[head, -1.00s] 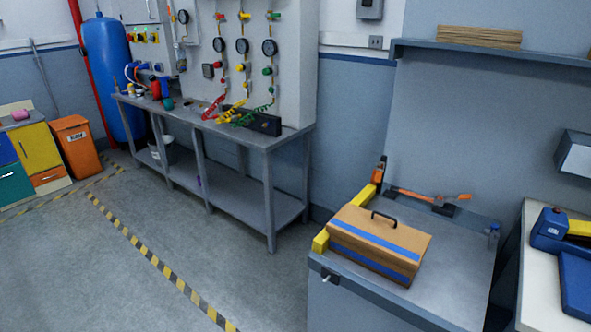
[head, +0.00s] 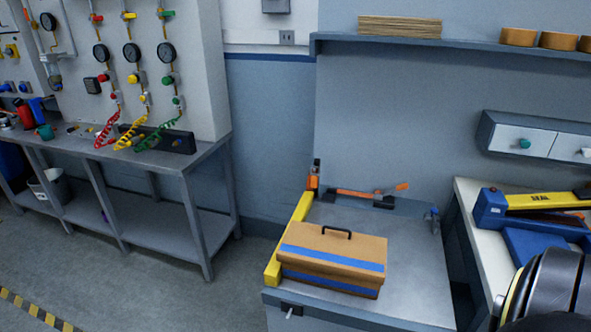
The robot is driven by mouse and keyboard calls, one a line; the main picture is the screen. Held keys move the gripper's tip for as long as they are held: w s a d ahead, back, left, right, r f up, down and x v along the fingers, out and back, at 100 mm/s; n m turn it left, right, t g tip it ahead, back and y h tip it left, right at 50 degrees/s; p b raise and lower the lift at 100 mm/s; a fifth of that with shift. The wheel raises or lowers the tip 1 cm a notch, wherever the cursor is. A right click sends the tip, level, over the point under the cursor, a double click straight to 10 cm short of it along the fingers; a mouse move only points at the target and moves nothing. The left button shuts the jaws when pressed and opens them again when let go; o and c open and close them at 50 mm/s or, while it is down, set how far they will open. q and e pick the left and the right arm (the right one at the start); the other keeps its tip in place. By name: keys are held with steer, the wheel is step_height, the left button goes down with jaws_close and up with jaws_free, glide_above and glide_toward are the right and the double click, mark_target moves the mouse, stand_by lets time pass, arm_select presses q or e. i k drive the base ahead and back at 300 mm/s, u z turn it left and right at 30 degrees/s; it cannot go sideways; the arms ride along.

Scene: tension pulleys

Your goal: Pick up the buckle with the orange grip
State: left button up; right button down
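A tool with an orange grip and dark metal parts (head: 352,193) lies along the back of the grey worktable (head: 410,270). Its orange end (head: 402,187) points right and slightly up. A second, smaller orange and black piece (head: 314,180) stands upright at the back left corner of the table, at the far end of a yellow bar (head: 290,240). Both are small here, and I cannot tell for certain which one is the buckle. Neither of my grippers is in view.
A cardboard box (head: 330,261) with blue bands and a black handle stands in front of these tools. A white bench (head: 480,235) with a blue and yellow machine (head: 500,207) is at right. A grey bench (head: 165,205) stands at left.

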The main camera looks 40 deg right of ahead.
mark_target(314, 176)
steer(key=z, duration=0.05)
steer(key=i, duration=3.05)
steer(key=z, duration=4.15)
